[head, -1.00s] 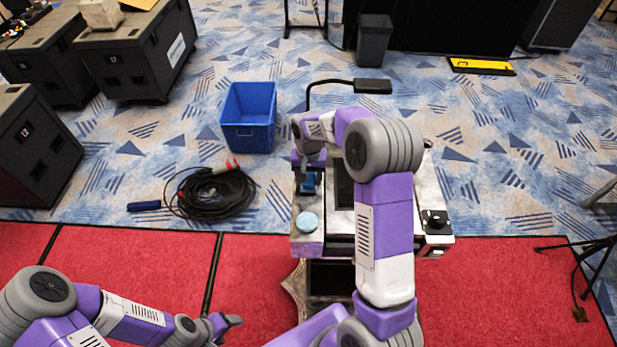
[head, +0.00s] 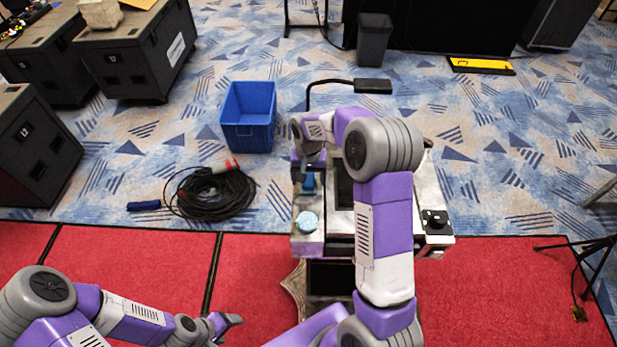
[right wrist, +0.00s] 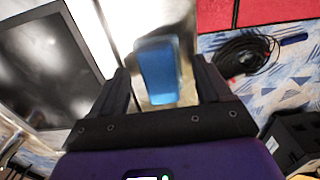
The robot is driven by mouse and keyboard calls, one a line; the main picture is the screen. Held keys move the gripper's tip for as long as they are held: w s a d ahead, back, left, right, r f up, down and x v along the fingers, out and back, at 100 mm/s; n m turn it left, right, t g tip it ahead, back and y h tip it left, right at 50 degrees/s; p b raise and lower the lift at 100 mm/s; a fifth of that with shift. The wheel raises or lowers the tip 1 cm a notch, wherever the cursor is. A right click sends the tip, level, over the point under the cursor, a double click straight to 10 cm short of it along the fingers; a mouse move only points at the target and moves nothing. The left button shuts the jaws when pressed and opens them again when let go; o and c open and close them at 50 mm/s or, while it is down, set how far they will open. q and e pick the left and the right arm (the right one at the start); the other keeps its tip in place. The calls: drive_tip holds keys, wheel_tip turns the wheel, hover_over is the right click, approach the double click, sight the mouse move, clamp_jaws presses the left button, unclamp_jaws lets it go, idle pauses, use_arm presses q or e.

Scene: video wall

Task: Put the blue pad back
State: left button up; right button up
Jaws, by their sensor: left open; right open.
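A blue block-like pad (head: 308,184) with rounded corners lies on the left strip of the cart. In the right wrist view the blue pad (right wrist: 158,72) shows between my two fingers, with a gap on each side. My right gripper (head: 308,168) is open at the pad, partly hidden by its own wrist in the head view; I cannot tell how far the fingertips are above it. A round pale-blue disc (head: 307,222) lies nearer on the same strip. My left gripper (head: 232,325) is open and empty over the red carpet at lower left.
The cart (head: 308,245) has a dark screen (right wrist: 45,65) beside the pad and a black knob box (head: 435,220) at its right. A blue bin (head: 248,120) and coiled black cable (head: 212,193) are on the floor to the left. A tripod (head: 590,262) stands at right.

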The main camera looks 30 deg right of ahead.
sight(309, 178)
wheel_tip(309, 178, up, 12)
drive_tip(key=shift+f, duration=0.15)
idle(0.6)
